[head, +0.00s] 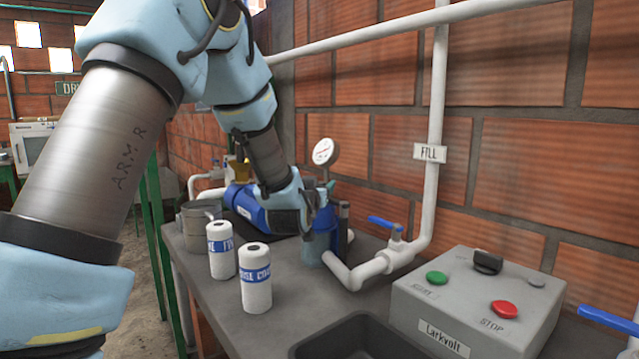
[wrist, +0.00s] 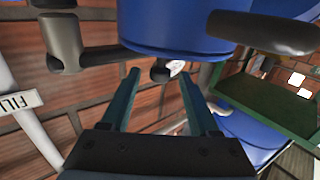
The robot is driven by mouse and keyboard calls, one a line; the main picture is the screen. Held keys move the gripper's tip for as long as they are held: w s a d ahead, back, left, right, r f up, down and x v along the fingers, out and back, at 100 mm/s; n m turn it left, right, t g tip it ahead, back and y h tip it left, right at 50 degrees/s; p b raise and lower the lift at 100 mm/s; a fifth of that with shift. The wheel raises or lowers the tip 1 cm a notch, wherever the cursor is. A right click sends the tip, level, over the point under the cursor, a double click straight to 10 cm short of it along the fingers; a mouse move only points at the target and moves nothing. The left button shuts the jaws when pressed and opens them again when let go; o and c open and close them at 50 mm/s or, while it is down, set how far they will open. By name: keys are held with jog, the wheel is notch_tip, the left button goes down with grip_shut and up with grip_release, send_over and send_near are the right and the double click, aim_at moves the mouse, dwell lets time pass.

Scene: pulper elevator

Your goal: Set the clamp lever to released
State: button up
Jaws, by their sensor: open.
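My gripper (wrist: 159,73) is open in the wrist view, its two fingers apart and pointing at the underside of a blue round housing (wrist: 180,35). A small dark knob-ended part (wrist: 160,71) shows between the fingertips; I see no grip on it. A dark grey rounded handle (wrist: 262,32) crosses beside the housing at right, and a grey cylinder on a bar (wrist: 62,42) is at left. I cannot tell which of these is the clamp lever. In the head view my gripper (head: 318,192) is at the blue pump unit (head: 318,243), partly hiding it.
A pressure gauge (head: 325,152) rises behind the gripper. Two white bottles (head: 221,250) and a metal pot (head: 196,222) stand left on the grey table. A white pipe with a blue valve handle (head: 385,222) and a control box (head: 470,310) are at right. A dark basin (head: 350,343) is in front.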

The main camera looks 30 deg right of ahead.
jog(key=shift+w+d, duration=0.1)
jog(key=shift+w, duration=0.05)
jog(key=shift+c, duration=0.3)
grip_shut()
dwell(1.1)
